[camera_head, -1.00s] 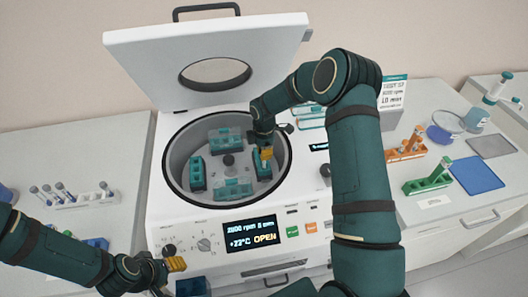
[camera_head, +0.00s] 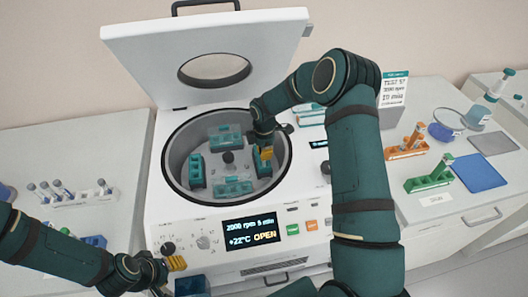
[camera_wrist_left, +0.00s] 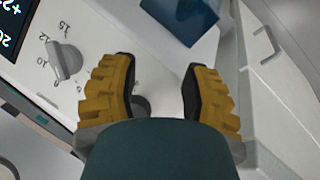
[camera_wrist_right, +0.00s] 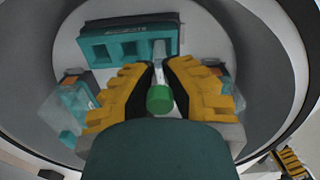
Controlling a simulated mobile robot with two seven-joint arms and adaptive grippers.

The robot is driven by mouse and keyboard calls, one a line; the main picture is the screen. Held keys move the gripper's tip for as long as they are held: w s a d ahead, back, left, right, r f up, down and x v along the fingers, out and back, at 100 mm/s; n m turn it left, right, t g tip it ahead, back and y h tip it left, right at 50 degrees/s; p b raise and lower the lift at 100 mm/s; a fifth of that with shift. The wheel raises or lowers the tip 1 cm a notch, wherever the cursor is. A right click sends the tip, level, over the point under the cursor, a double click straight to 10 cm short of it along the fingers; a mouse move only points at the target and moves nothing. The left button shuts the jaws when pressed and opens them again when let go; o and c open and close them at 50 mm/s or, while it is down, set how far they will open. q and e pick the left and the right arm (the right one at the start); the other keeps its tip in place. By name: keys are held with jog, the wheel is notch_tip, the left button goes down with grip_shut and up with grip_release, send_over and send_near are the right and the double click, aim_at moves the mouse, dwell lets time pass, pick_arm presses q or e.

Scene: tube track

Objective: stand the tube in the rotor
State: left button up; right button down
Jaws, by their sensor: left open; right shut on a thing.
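The centrifuge rotor (camera_head: 228,158) lies in the open bowl, with several teal buckets around its hub. My right gripper (camera_head: 266,153) is inside the bowl at the right-hand bucket (camera_head: 264,165). In the right wrist view, my right gripper (camera_wrist_right: 162,90) is shut on a clear tube with a green cap (camera_wrist_right: 159,98). A teal bucket with square holes (camera_wrist_right: 127,46) lies just beyond the tube; whether the tube's lower end is in a hole I cannot tell. My left gripper (camera_head: 176,264) is open and empty in front of the centrifuge, also seen in the left wrist view (camera_wrist_left: 160,85).
The centrifuge lid (camera_head: 214,62) stands open behind the bowl. A green rack (camera_head: 430,178) and an orange rack (camera_head: 407,148) with tubes stand on the right bench. A white rack of tubes (camera_head: 85,198) stands on the left bench. A blue mat (camera_head: 480,173) lies bare.

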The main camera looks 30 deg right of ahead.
pick_arm(q)
jog(key=shift+f+b, duration=0.75)
jog(key=shift+f, duration=0.1)
pick_arm(e)
jog(key=shift+f, duration=1.05)
jog(key=c, duration=1)
grip_release()
jog(key=shift+c, duration=0.2)
notch_tip(320, 180, up, 12)
jog(key=shift+r, duration=0.1)
